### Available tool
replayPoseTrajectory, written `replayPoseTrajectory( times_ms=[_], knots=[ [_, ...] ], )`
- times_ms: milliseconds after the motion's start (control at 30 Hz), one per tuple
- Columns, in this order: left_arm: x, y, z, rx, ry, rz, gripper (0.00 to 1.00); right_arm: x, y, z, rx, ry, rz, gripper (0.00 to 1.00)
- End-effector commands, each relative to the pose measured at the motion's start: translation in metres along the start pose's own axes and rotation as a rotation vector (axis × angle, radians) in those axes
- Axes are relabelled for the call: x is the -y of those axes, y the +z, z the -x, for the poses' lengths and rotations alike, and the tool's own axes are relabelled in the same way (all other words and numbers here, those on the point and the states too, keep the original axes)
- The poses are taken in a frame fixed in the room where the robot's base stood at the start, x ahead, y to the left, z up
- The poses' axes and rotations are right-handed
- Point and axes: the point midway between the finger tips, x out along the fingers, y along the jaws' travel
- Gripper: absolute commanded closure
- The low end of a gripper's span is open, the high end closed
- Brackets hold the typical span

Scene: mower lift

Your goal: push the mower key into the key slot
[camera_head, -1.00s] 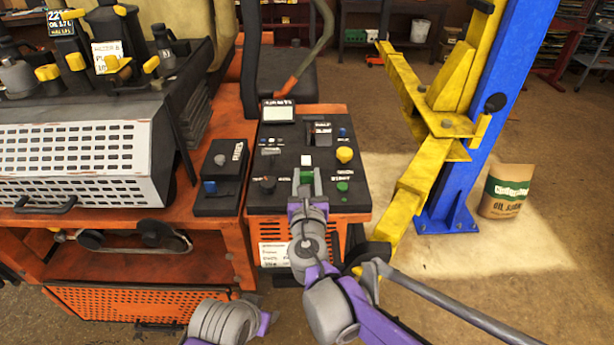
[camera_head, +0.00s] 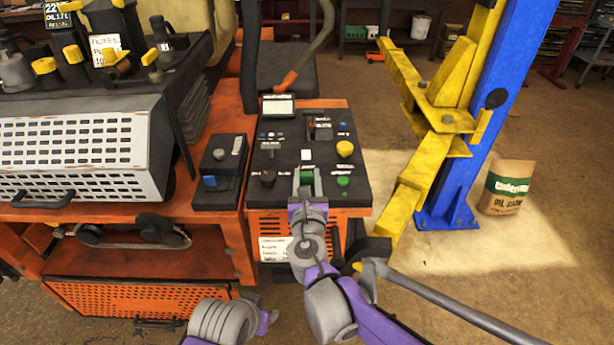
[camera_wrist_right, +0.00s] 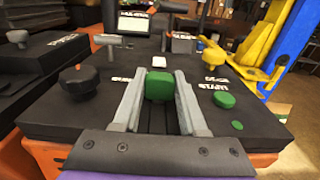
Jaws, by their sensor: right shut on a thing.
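The mower key is a green block (camera_head: 307,177) over the near part of the black control panel (camera_head: 325,157). My right gripper (camera_head: 306,172) is shut on it, with one finger on each side. In the right wrist view, the green key (camera_wrist_right: 159,87) sits between the two grey fingers of my right gripper (camera_wrist_right: 159,77). I cannot pick out the key slot for sure, nor tell whether the key touches the panel. A small white square (camera_wrist_right: 159,61) stands on the panel just beyond the key. My left gripper is not in view; only part of that arm shows at the bottom.
A black knob (camera_wrist_right: 78,81) is left of the fingers, and a green round button (camera_wrist_right: 225,100) is right. A yellow knob (camera_head: 345,149) stands farther back. A box with a blue switch (camera_head: 211,182) is left of the panel. A yellow lift arm (camera_head: 408,195) stands close on the right.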

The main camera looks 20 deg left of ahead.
Motion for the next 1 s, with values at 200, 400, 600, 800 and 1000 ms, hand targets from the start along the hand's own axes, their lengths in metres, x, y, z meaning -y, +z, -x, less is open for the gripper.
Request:
replayPoseTrajectory(
  times_ms=[200, 400, 600, 800, 1000],
  knots=[
    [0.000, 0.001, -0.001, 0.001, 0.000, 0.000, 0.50, 0.000, -0.002, 0.000, 0.000, 0.000, 0.000, 1.00],
    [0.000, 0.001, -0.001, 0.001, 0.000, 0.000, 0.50, 0.000, -0.002, 0.000, 0.000, 0.000, 0.000, 0.50],
    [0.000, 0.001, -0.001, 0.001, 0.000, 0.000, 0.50, 0.000, -0.002, 0.000, 0.000, 0.000, 0.000, 0.24],
    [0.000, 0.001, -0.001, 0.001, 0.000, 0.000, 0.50, 0.000, -0.002, 0.000, 0.000, 0.000, 0.000, 0.24],
    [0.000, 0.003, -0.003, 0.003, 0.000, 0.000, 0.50, -0.001, -0.002, 0.015, -0.001, 0.002, 0.000, 0.24]
  ],
)
